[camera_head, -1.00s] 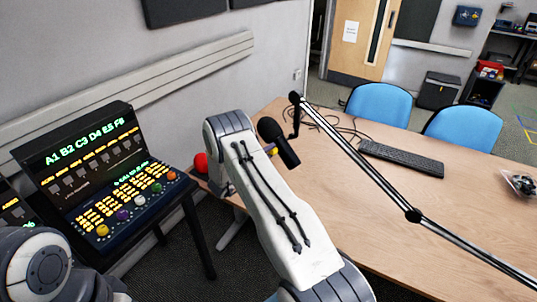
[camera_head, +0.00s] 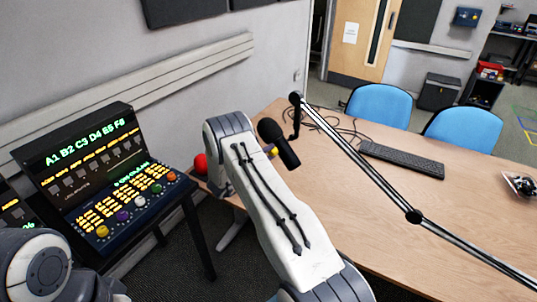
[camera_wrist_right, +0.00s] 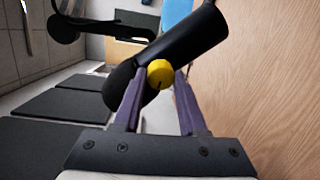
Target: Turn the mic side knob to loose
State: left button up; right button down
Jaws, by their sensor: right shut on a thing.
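The black microphone (camera_head: 279,143) hangs at the end of a jointed boom arm (camera_head: 352,150) above the wooden table. In the right wrist view the black microphone (camera_wrist_right: 180,55) lies tilted, and its yellow side knob (camera_wrist_right: 160,73) sits between my fingertips. My right gripper (camera_wrist_right: 159,82) is shut on this knob. In the head view my right arm hides most of the gripper, and only a small bit of the yellow knob (camera_head: 272,152) shows beside the microphone. My left gripper is out of view; only part of that arm shows at the lower left.
A lit control panel (camera_head: 140,200) with coloured knobs stands at the left. A red ball-shaped object (camera_head: 200,163) is near the table's left edge. A keyboard (camera_head: 402,159) and loose cables (camera_head: 335,127) lie on the table (camera_head: 380,215). Blue chairs (camera_head: 380,104) stand behind it.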

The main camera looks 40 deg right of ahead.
jog(key=shift+c, duration=2.3)
grip_release()
jog(key=shift+a, duration=0.1)
jog(key=b+v, duration=0.3)
jog(key=v, duration=0.7)
jog(key=shift+a, duration=0.2)
